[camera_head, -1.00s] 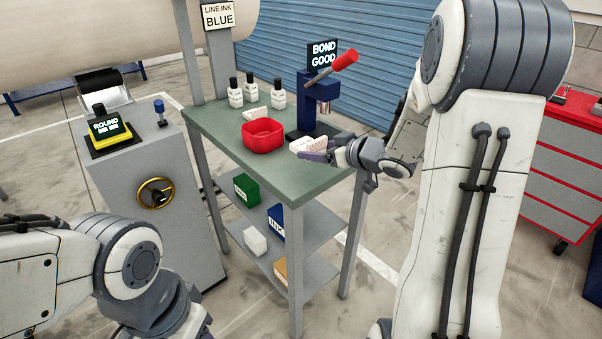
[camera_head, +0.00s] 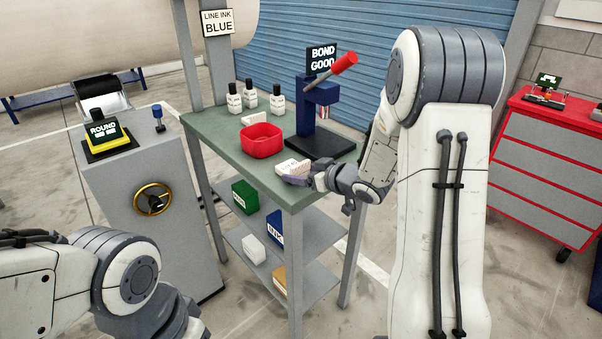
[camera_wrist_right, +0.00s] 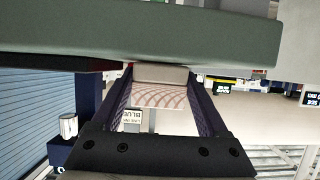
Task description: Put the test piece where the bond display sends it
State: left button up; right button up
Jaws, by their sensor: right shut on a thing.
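The test piece (camera_head: 293,168) is a pale block with dark marks, low over the front right part of the green bench. My right gripper (camera_head: 296,180) is shut on it. In the right wrist view the piece (camera_wrist_right: 161,75) sits between the two dark fingers (camera_wrist_right: 160,98). The bond display (camera_head: 321,58) reads "BOND GOOD" above a blue press (camera_head: 318,95) with a red-ended lever. The press's dark base is empty. A red bin (camera_head: 262,141) stands on the bench left of the piece. My left arm shows at lower left, its gripper out of frame.
White bottles (camera_head: 249,95) and a small pale block (camera_head: 254,118) stand behind the bin. Boxes (camera_head: 245,195) lie on the shelf below. A grey console (camera_head: 150,190) with a "ROUND" display is left; a red drawer cabinet (camera_head: 548,165) is right. A sign reads "LINE INK BLUE".

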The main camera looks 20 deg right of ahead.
jog(key=o, duration=1.4)
jog(key=shift+f, duration=0.1)
jog(key=shift+o, duration=0.2)
jog(key=shift+r, duration=0.25)
jog(key=p+v, duration=0.2)
jog(key=v, duration=1)
jog(key=s+a+f+g+h, duration=0.2)
jog(key=a+g+h, duration=0.25)
jog(key=a, duration=0.75)
jog(key=s+a+n+g, duration=0.1)
jog(key=s+a+g, duration=0.3)
jog(key=s, duration=0.7)
jog(key=s+a+f+n+g, duration=0.1)
jog(key=s+a+n+g, duration=0.1)
jog(key=s+a+g, duration=0.2)
jog(key=s+a+y, duration=0.1)
jog(key=s+a, duration=0.2)
jog(key=s, duration=0.5)
jog(key=shift+a+f, duration=0.25)
jog(key=shift+f, duration=0.1)
jog(key=shift+r, duration=0.1)
